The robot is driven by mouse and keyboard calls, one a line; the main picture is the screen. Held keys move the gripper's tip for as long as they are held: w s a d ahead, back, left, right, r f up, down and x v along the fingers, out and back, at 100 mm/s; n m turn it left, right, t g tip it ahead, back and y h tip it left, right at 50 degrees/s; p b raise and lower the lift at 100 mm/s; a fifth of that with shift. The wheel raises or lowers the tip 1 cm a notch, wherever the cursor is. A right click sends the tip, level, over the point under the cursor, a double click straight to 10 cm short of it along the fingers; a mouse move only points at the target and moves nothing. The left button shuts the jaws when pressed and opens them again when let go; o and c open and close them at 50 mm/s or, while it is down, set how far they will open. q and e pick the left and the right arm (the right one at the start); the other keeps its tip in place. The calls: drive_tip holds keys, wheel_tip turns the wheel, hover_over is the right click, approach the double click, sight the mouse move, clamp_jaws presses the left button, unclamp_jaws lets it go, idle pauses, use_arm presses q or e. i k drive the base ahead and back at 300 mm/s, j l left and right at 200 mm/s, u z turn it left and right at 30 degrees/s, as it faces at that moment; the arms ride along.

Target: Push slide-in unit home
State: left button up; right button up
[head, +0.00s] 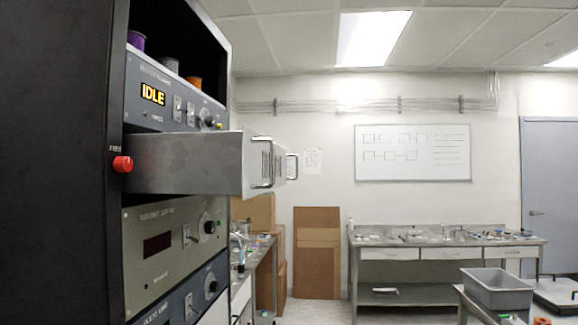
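The slide-in unit (190,163) is a grey metal box that sticks far out of the black rack (60,160) on the left. Its front panel faces right and carries handles (291,166). A red knob (122,164) sits on the rack's side post beside the unit's slot. Above the slot is a panel with a lit "IDLE" display (153,95). Below it is a grey-green panel (170,245) with a dark display and a knob. Neither of my grippers shows in the head view.
A bench (262,262) stands behind the rack, with cardboard boxes (318,252) beyond it. A workbench (445,240) with small items lies along the back wall. A grey bin (497,288) stands at the lower right. The space right of the unit's front looks clear.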

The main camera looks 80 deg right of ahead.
sight(247, 164)
drive_tip(key=k+z, duration=0.1)
drive_tip(key=z, duration=2.4)
